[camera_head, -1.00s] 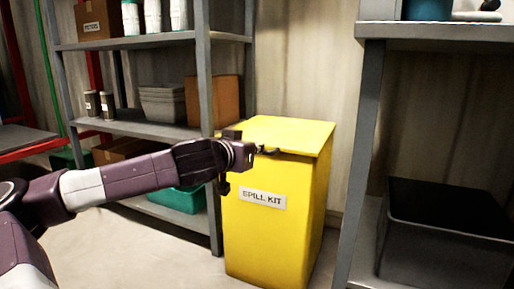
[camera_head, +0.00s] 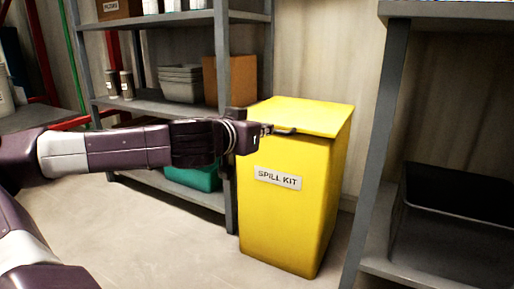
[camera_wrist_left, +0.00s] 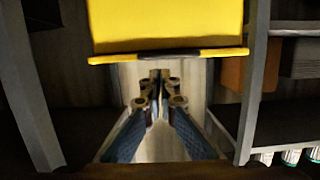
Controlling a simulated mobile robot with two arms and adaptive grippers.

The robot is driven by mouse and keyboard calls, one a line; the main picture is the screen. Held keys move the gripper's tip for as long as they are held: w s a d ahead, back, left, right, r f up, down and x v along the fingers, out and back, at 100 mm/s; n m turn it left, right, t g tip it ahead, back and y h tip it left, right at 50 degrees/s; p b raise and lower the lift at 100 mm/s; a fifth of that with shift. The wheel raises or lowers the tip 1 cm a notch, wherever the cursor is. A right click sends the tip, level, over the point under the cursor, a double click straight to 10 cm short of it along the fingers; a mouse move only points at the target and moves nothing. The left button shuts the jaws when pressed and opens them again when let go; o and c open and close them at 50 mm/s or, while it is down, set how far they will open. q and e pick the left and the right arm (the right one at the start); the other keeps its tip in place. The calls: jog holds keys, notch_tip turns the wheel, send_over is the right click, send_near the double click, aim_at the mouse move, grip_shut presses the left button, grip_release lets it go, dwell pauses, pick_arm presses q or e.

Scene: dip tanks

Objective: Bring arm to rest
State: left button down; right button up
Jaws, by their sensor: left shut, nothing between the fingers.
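My left arm reaches in from the left in the head view. Its gripper (camera_head: 266,129) is at the front of the yellow spill kit bin, close to the dark handle on the lid's front edge. I cannot tell from the head view whether it touches the handle. In the left wrist view the shut fingers (camera_wrist_left: 158,78) meet with nothing between them. The yellow lid (camera_wrist_left: 165,25) and its dark handle patch lie just beyond the tips, apart from them in that picture. My right gripper is not in view.
The spill kit bin (camera_head: 285,215) stands with its lid closed. A grey shelf unit (camera_head: 227,60) with grey trays (camera_head: 180,85), a cardboard box and a teal bin (camera_head: 192,177) stands left. Another grey rack (camera_head: 385,130) is close on the right. Floor in front is clear.

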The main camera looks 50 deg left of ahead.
pick_arm(q)
jog(key=shift+s+d+f, duration=0.2)
jog(key=shift+s+f, duration=0.2)
jog(key=shift+s, duration=0.3)
jog(key=shift+s+d+f, duration=0.25)
jog(key=shift+s+f, duration=0.15)
jog(key=shift+s, duration=0.25)
jog(key=shift+s+d+f, duration=0.2)
jog(key=shift+s+f, duration=0.2)
jog(key=shift+s, duration=0.3)
